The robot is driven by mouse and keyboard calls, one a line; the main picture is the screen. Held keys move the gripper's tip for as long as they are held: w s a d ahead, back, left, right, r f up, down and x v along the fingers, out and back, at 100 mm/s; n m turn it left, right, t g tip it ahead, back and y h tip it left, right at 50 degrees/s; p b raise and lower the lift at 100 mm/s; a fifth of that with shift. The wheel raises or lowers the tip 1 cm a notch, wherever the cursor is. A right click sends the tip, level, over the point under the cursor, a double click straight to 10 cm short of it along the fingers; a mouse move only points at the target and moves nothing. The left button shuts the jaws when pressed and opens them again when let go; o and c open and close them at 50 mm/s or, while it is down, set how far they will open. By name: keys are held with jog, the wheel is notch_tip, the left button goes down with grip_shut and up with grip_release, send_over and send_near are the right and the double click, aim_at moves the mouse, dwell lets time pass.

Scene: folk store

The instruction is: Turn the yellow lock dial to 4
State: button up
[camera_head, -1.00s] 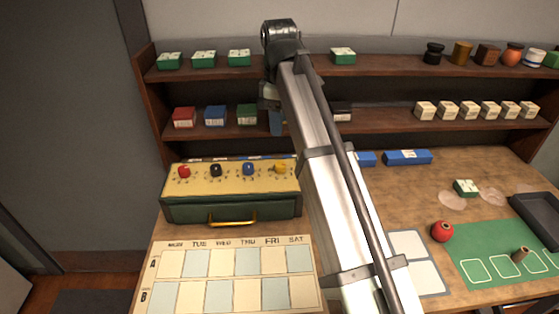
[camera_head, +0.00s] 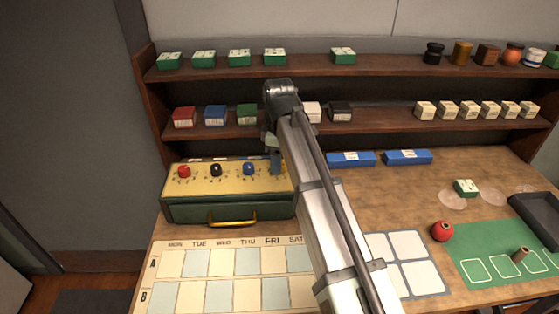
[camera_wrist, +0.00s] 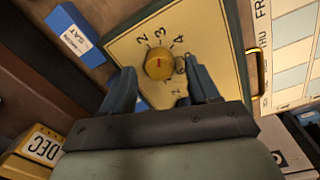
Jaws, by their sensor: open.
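The yellow lock dial (camera_wrist: 159,66) sits on the cream top of a green lock box (camera_head: 232,212). In the wrist view it is round, with a thin red mark and printed numbers around it; 2, 3 and 4 are readable. I cannot tell for certain which number the mark points to. My gripper (camera_head: 277,168) is over the right end of the box top and largely hides the dial in the head view. Its two blue fingers are apart, one on each side of the dial in the wrist view. I cannot tell whether they touch it.
Red, black and blue dials (camera_head: 216,170) stand in a row left of my gripper. A calendar board (camera_head: 225,262) lies in front of the box. Shelves (camera_head: 380,68) with small boxes rise behind. Blue boxes (camera_head: 351,159) and a red ball (camera_head: 442,232) are on the table to the right.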

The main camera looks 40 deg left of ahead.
jog(key=shift+f, duration=0.5)
jog(key=shift+c, duration=0.3)
jog(key=c, duration=1)
jog(key=shift+m, duration=0.4)
jog(key=m, duration=0.2)
jog(key=shift+m, duration=0.4)
jog(key=shift+w+a+m, duration=0.1)
jog(key=shift+m, duration=2)
